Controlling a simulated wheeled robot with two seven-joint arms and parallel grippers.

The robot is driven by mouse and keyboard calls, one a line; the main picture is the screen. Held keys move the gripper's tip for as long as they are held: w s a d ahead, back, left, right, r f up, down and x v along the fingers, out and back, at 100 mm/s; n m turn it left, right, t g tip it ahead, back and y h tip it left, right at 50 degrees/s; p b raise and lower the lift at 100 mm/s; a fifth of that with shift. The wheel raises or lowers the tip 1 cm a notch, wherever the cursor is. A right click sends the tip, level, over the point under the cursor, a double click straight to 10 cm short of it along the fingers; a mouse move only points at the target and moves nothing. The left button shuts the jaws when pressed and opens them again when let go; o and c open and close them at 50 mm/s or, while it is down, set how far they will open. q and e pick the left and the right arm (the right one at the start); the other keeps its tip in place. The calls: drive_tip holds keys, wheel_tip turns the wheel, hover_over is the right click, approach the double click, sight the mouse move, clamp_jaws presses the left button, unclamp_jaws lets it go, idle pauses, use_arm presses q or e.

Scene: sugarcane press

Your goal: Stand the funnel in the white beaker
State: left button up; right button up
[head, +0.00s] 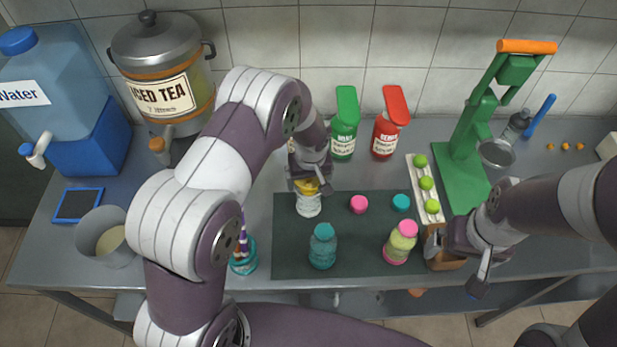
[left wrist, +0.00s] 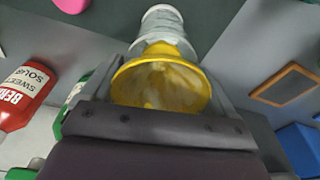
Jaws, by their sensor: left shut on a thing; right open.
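The yellow funnel (head: 307,186) is between the fingers of my left gripper (head: 309,184), which is shut on it. In the left wrist view the funnel (left wrist: 160,84) shows its wide mouth toward the camera. The white beaker (head: 308,206) stands on the dark mat directly below the funnel; it also shows past the funnel in the left wrist view (left wrist: 162,18). The funnel's lower end meets the beaker's top in the picture; I cannot tell whether its stem is inside. My right gripper (head: 458,262) is open by a brown wooden block (head: 442,262) at the table's front edge.
On the dark mat (head: 285,262) stand a teal bottle (head: 323,247) and a yellow-green bottle with pink cap (head: 400,243). Green (head: 344,125) and red (head: 389,125) bottles stand behind. A green press (head: 468,140) is at right.

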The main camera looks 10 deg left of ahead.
use_arm(q)
drive_tip(key=shift+f, duration=0.1)
idle(0.3)
drive_tip(key=o, duration=0.8)
drive_tip(key=shift+r+p, duration=2.4)
drive_tip(key=shift+r, duration=1.15)
